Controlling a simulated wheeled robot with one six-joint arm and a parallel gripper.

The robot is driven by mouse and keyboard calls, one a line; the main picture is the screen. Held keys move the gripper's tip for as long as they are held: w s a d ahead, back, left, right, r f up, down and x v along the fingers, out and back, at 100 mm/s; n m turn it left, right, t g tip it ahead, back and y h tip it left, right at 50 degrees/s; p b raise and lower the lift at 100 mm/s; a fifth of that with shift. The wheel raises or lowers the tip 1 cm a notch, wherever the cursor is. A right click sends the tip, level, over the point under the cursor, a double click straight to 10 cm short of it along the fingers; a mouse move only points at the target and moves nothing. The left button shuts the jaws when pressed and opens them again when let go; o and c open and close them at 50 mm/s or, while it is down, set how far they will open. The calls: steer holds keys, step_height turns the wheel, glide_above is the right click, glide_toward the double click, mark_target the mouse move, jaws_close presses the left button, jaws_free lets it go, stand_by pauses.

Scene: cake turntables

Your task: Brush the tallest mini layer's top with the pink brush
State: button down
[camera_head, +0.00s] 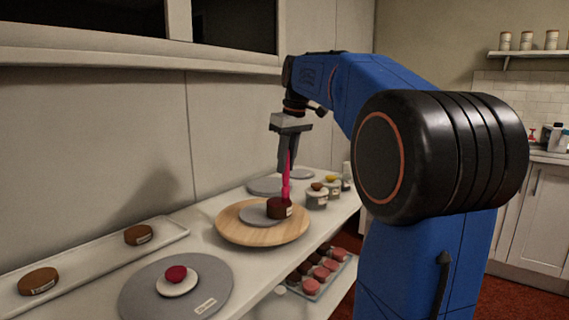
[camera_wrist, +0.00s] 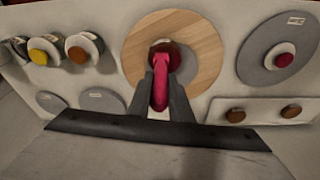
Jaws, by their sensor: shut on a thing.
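My gripper (camera_head: 287,160) is shut on the pink brush (camera_head: 285,183), which hangs down with its lower end at the top of a dark brown mini layer (camera_head: 279,208). That layer sits on a grey disc on the round wooden turntable (camera_head: 232,228). In the wrist view the pink brush (camera_wrist: 160,92) stands between the two fingers and partly covers the dark layer (camera_wrist: 174,57). Whether the brush tip touches the layer's top is hard to tell. Two brown mini layers, one at the front (camera_head: 38,281) and one behind (camera_head: 138,235), lie on a white tray.
A grey turntable (camera_head: 140,297) holds a white disc with a red piece (camera_head: 176,274). Small pots with brown (camera_head: 317,198) and yellow (camera_head: 331,186) tops stand right of the wooden turntable. Grey discs (camera_head: 264,186) lie behind. A tray of pink and dark cakes (camera_head: 311,286) sits lower down.

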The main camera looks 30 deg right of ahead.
steer(key=shift+w+a+r, duration=0.1)
steer(key=shift+w+a, duration=0.05)
steer(key=shift+w, duration=0.85)
steer(key=shift+w+a, duration=0.15)
steer(key=shift+w, duration=0.8)
steer(key=w+v, duration=0.1)
steer(key=v, duration=0.5)
steer(key=shift+r, duration=0.55)
steer(key=shift+w+a, duration=0.1)
stand_by(0.4)
steer(key=s+x, duration=0.1)
steer(key=x, duration=0.5)
steer(key=shift+f, duration=0.25)
steer(key=shift+w+a, duration=0.1)
